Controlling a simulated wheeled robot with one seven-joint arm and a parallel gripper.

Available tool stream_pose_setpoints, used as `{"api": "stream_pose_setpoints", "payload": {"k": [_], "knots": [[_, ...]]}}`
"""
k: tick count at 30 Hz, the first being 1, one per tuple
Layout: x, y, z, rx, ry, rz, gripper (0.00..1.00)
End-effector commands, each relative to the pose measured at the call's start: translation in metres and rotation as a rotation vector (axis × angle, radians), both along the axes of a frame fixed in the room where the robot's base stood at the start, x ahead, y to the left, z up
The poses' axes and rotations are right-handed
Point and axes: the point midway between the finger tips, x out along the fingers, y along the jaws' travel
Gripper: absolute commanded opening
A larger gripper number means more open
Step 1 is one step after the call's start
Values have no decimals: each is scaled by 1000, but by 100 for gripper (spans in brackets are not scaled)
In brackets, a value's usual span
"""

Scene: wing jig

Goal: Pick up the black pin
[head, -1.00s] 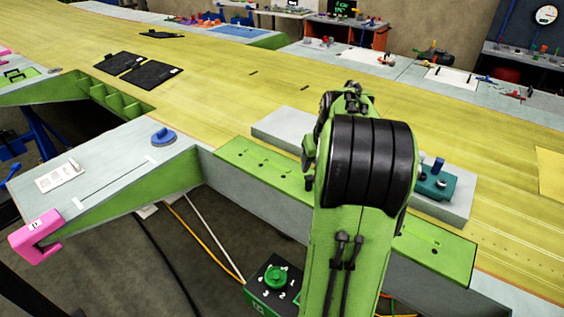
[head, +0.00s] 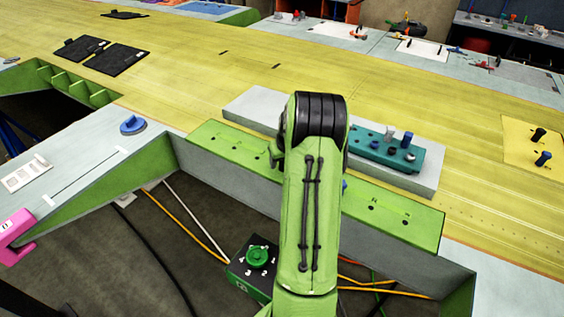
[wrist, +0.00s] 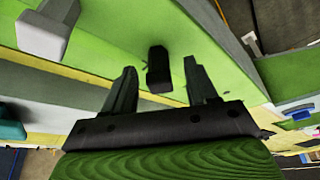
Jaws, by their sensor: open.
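The black pin (wrist: 158,70) stands out from the green strip in the wrist view, dark and blocky. My gripper (wrist: 160,64) is open, with one finger on each side of the pin in that view. No contact between the fingers and the pin shows. How deep the pin lies between the fingers I cannot tell. In the head view my arm hides the gripper and this pin. The green strip (head: 395,213) runs along the edge of the wing there.
A teal block (head: 375,150) with several pins sits on a grey slab (head: 428,182) behind the strip. Two dark pins (head: 538,134) (head: 543,158) stand on a yellow plate at right. A pale grey block-shaped end (wrist: 44,36) is left of the fingers.

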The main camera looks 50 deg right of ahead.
Motion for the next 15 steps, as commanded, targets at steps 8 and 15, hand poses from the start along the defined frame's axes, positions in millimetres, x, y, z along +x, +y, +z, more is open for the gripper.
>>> {"api": "stream_pose_setpoints", "payload": {"k": [8, 15], "knots": [[2, -2, -6, -1, 0, 0, 56], [2, -1, -6, -1, 1, 0, 19]]}}
